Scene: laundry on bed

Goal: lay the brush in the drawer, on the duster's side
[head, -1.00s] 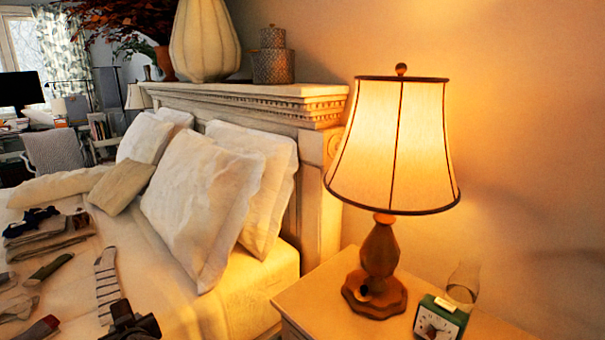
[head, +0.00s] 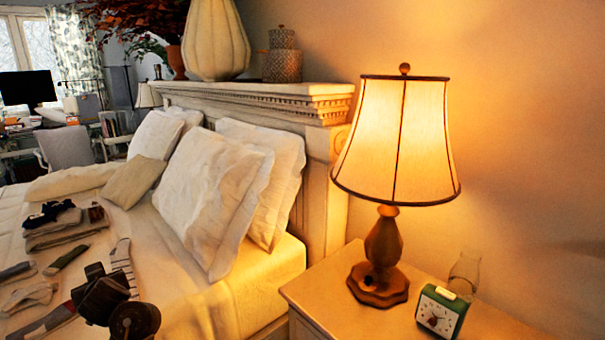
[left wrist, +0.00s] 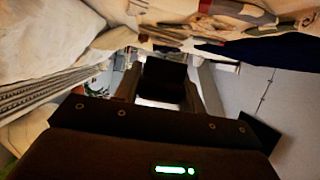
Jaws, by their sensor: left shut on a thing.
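My left gripper (left wrist: 168,88) shows in the left wrist view, its two fingers shut on a dark block-like thing (left wrist: 165,76). The thing is in shadow; it may be the brush, but I cannot tell for certain. In the head view my dark left arm and gripper (head: 98,284) are above the near part of the bed, left of the nightstand (head: 330,290). The nightstand's front is mostly cut off, and no drawer inside shows. I do not see the duster. My right gripper is not in view.
A lit lamp (head: 395,150) and a green clock (head: 443,310) stand on the nightstand, with a glass (head: 465,272) behind the clock. Folded clothes (head: 62,228) and several socks, one striped (head: 121,258), lie on the bed. Pillows (head: 210,200) lean against the headboard (head: 325,180).

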